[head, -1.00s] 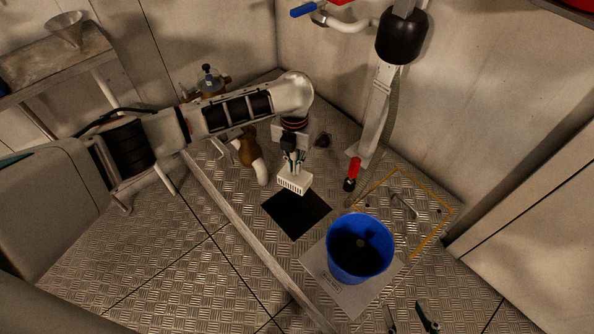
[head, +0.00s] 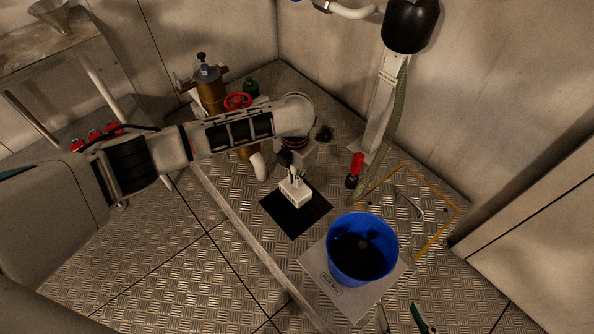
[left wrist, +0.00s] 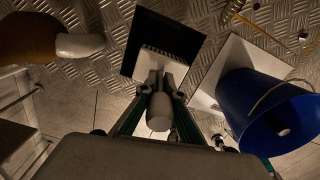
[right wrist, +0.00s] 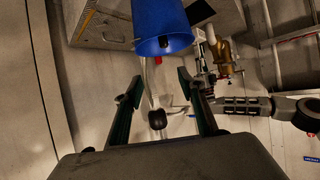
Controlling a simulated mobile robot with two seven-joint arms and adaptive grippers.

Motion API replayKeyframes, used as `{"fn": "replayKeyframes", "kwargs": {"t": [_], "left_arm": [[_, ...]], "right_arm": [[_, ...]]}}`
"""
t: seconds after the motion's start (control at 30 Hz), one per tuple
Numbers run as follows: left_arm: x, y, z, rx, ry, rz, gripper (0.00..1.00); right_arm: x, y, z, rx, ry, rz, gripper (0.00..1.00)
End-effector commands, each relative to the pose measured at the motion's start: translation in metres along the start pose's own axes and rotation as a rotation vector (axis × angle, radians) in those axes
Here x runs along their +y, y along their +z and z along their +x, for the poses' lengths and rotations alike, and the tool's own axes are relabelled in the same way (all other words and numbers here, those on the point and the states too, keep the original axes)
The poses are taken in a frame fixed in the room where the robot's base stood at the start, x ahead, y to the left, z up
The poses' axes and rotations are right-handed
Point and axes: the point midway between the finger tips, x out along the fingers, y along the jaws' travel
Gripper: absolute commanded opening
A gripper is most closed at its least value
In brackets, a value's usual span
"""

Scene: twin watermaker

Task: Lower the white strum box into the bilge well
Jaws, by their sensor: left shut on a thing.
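The white strum box (head: 296,195) is a small slotted block. My left gripper (head: 293,181) is shut on its top from above. The bilge well (head: 297,223) is a black square opening in the metal deck. The box overlaps the far part of the opening in the head view; I cannot tell its exact height against the rim. The left wrist view shows the box (left wrist: 154,62) against the dark well (left wrist: 165,32), between the fingertips and the opening. My right gripper (right wrist: 157,84) is open and empty, in front of the deck platform at the bottom of the head view.
A blue bucket (head: 362,248) stands on a pale mat (head: 322,272) right of the well. A white elbow pipe (head: 259,166) rises left of it. A red-handled item (head: 355,168) and yellow-outlined area (head: 436,236) lie to the right.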

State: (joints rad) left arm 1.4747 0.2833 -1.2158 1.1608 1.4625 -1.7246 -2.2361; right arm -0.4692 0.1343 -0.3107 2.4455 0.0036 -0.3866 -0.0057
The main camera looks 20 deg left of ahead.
Motion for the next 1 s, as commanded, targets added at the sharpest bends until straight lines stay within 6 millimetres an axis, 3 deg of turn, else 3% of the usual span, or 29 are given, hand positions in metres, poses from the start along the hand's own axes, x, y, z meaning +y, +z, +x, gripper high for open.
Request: {"fn": "replayKeyframes", "kwargs": {"t": [0.03,0.43,1.0], "left_arm": [[-0.001,-0.002,0.011,0.006,-0.003,0.0,0.0],[-0.001,-0.002,0.047,0.006,-0.003,0.0,0.0],[-0.001,-0.002,0.096,0.005,-0.002,-0.002,0.0]], "right_arm": [[-0.002,0.001,0.002,0.002,-0.003,0.009,0.4],[-0.014,-0.012,0.006,0.05,-0.032,0.097,0.4],[-0.046,-0.003,0.009,0.069,-0.077,0.333,0.4]]}}
